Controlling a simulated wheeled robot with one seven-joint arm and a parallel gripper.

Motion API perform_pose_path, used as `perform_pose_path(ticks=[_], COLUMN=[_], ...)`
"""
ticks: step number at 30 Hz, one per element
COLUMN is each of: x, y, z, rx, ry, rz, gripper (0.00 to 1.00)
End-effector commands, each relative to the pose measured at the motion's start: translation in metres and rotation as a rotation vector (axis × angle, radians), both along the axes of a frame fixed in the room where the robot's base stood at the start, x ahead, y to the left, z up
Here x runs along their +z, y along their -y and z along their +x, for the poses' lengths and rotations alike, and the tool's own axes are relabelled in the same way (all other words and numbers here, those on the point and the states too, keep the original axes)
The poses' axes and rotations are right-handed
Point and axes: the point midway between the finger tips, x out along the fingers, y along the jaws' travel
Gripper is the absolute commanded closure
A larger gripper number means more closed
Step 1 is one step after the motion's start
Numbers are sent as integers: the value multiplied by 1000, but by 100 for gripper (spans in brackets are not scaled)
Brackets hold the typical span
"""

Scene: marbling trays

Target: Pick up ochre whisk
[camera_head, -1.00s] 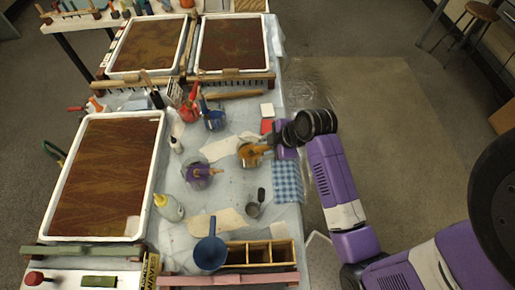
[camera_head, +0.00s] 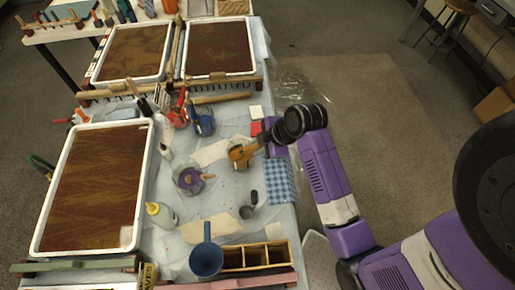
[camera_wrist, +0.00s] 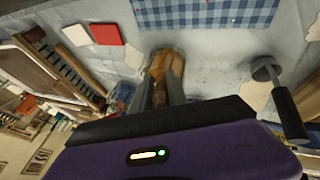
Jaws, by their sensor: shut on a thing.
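The ochre whisk (camera_head: 251,148) leans from an ochre jar (camera_head: 238,157) right of the table's middle in the head view. My gripper (camera_head: 268,143) reaches in from the right and is shut on the whisk's handle. In the wrist view the whisk (camera_wrist: 160,93) is between the two fingers of my gripper (camera_wrist: 159,86), with ochre bristles or paint (camera_wrist: 166,62) beyond them. How far the whisk sits in the jar is hard to tell.
A blue checked cloth (camera_head: 280,180) and a red card (camera_head: 256,129) lie near. A blue ladle (camera_head: 207,258) and wooden box (camera_head: 255,268) are in front.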

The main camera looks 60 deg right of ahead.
Motion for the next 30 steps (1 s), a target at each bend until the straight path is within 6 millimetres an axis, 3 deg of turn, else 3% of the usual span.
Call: perform_pose_path(ticks=[11, 23, 30], x=[71, 168, 183], y=[1, 0, 0], z=[2, 0, 0], rx=[2, 0, 0], ry=[6, 2, 0], rz=[-5, -1, 0], gripper=[100, 100, 100])
